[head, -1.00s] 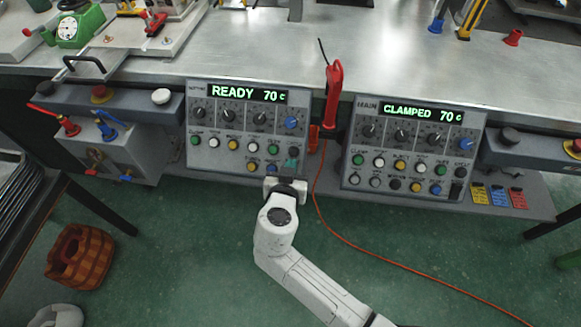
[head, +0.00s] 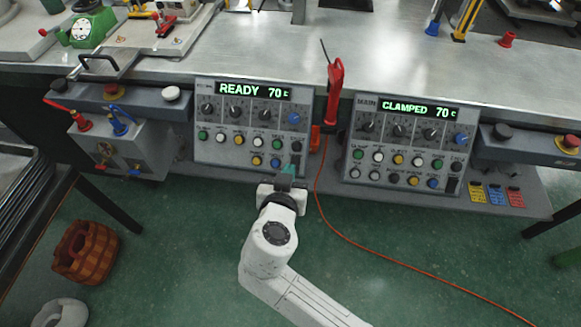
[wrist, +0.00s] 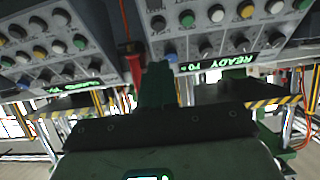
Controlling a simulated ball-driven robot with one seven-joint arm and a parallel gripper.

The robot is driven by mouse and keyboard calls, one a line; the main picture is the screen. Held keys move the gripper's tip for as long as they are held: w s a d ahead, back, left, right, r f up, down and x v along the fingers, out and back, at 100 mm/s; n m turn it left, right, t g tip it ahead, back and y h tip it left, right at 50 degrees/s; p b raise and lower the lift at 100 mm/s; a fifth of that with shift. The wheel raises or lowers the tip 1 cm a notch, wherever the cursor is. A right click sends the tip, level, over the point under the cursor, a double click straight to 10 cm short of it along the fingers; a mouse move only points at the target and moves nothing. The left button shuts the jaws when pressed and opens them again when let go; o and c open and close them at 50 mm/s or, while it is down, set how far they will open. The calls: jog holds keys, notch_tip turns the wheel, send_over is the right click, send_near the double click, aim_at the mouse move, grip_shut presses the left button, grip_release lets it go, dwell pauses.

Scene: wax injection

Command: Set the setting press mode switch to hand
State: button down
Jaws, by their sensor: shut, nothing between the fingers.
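The setting press panel (head: 222,155) is the left grey box in the head view, its green display reading READY 70 c. It carries a row of knobs and rows of coloured buttons, with a dark switch (head: 296,160) at its lower right corner. Labels are too small to read, so I cannot tell which control is the mode switch or its position. My gripper (head: 289,171) is shut and empty, its teal fingers just below and in front of that corner, partly covering it. In the wrist view the shut fingers (wrist: 157,88) point toward the gap between the upside-down panels.
The main panel (head: 350,150), reading CLAMPED 70 c, stands to the right. A red-handled tool (head: 334,85) hangs between the panels, and an orange cable (head: 330,215) runs across the floor. A metal bench (head: 400,60) lies above; a woven basket (head: 85,252) stands at lower left.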

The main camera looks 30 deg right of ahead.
jog(key=shift+s+a+r, duration=0.55)
jog(key=shift+s+r, duration=0.15)
jog(key=shift+r, duration=0.05)
jog(key=s+d+f+n+g+y+p, duration=0.1)
jog(key=s+d+f+g+p, duration=0.15)
jog(key=s+d, duration=0.35)
jog(key=s+d+f+n+g+y+p, duration=0.1)
jog(key=s+d+f+g, duration=0.25)
jog(key=s+d, duration=0.2)
jog(key=s+n+g+y+p, duration=0.1)
jog(key=s+n+g+y, duration=0.2)
jog(key=s, duration=1)
jog(key=n+y, duration=0.1)
jog(key=y, duration=0.1)
jog(key=shift+a+f+n+g+y, duration=0.2)
jog(key=shift+a+n+g+y, duration=0.1)
jog(key=shift+a+n+g, duration=0.1)
